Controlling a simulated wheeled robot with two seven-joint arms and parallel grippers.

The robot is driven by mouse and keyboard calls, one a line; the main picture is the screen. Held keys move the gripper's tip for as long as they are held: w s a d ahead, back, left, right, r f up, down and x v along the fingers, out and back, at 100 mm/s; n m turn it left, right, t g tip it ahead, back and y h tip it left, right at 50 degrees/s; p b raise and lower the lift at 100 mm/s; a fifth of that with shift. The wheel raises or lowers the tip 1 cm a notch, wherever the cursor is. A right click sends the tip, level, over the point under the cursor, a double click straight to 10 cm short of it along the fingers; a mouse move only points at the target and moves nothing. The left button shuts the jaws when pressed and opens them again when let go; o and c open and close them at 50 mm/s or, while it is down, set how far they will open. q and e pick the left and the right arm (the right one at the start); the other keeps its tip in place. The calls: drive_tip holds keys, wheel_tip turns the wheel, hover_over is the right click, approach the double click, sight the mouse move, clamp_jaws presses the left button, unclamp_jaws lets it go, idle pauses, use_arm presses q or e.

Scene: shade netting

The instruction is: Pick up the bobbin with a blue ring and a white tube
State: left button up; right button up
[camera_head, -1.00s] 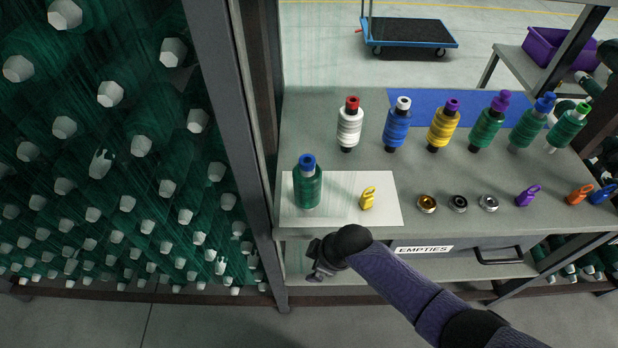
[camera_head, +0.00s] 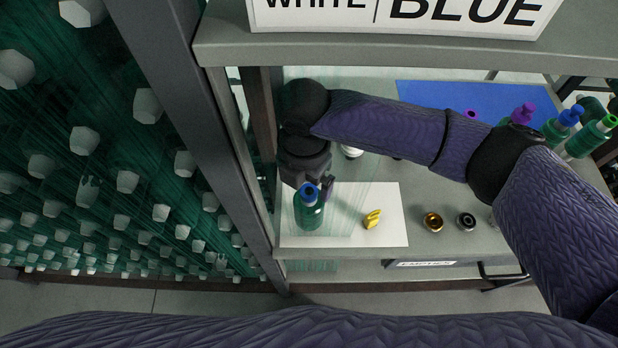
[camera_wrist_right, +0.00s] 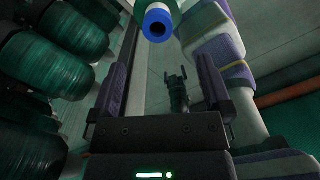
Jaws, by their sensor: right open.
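The green-thread bobbin with a blue ring (camera_head: 308,212) stands upright on a white sheet (camera_head: 385,228) on the grey table. In the right wrist view, a bobbin end with a blue ring and a white tube (camera_wrist_right: 158,22) shows at the top, beyond the fingers. My right gripper (camera_head: 314,184) is just behind and above the bobbin, and one finger shows close to its right side. I cannot tell whether it touches. In the right wrist view the gripper (camera_wrist_right: 163,85) has its fingers apart with nothing between them. The left gripper is out of view.
A rack of green bobbins (camera_head: 80,200) and a grey post (camera_head: 200,130) stand left. A "WHITE | BLUE" sign (camera_head: 400,14) hangs above. My arm hides several back-row bobbins.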

sight(309, 209)
wheel_tip(309, 209, down, 10)
drive_tip(key=b, duration=0.2)
drive_tip(key=shift+b, duration=0.3)
drive_tip(key=shift+s+d+r, duration=0.1)
drive_tip(key=c, duration=1.1)
clamp_jaws()
